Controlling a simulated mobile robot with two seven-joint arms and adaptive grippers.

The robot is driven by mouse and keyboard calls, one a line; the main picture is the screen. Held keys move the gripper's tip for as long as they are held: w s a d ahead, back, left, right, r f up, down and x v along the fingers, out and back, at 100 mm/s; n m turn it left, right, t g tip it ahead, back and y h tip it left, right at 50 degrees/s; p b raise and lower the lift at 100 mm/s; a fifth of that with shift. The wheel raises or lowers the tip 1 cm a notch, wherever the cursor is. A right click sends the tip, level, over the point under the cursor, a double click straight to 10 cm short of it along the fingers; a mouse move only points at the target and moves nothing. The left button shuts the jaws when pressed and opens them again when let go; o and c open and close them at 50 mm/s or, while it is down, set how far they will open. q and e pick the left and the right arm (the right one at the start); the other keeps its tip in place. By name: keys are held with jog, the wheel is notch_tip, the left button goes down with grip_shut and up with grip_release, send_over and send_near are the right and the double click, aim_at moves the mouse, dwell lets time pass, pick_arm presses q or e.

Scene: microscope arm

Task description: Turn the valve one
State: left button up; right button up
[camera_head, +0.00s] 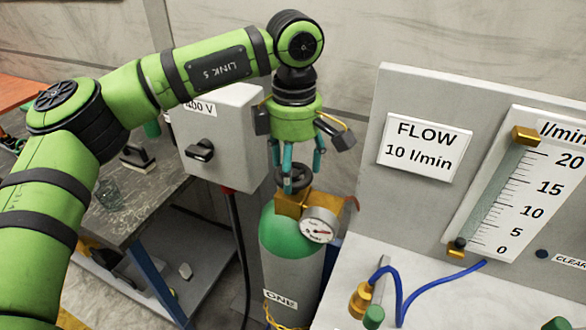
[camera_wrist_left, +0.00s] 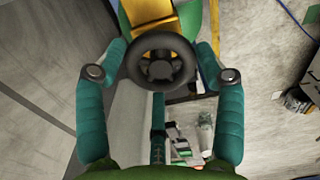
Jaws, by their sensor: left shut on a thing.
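The valve handwheel (camera_head: 294,174) is a dark round wheel on top of the brass valve body (camera_head: 290,205). It crowns an upright gas cylinder (camera_head: 284,268) with a green shoulder and a label reading ONE. My left gripper (camera_head: 294,182) points down over it, its teal fingers on either side of the wheel and shut on it. In the left wrist view the black wheel (camera_wrist_left: 161,62) sits between the fingertips of my left gripper (camera_wrist_left: 160,58). A round pressure gauge (camera_head: 319,230) faces forward on the valve. My right gripper is not in view.
A grey panel with a FLOW 10 l/min sign (camera_head: 424,146) and a flow scale (camera_head: 522,190) stands right of the cylinder. A grey 400 V box (camera_head: 228,130) is behind left. A dark workbench (camera_head: 135,200) is at left. A blue hose (camera_head: 420,290) lies on the right bench.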

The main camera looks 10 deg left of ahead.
pick_arm(q)
jog(key=shift+d+f+n+b, duration=0.1)
jog(key=shift+f+n+b, duration=0.1)
jog(key=shift+n+b, duration=0.3)
jog(key=shift+d+f+n+b, duration=0.1)
jog(key=shift+f+n+b, duration=0.05)
jog(key=shift+n, duration=0.55)
jog(key=shift+r+n, duration=0.2)
jog(key=shift+n, duration=0.6)
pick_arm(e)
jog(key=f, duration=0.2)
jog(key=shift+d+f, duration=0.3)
pick_arm(q)
jog(key=o, duration=1.1)
jog(key=shift+w+d, duration=0.1)
jog(key=shift+d, duration=0.1)
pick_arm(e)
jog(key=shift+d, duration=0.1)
pick_arm(q)
jog(key=shift+a+r, duration=0.1)
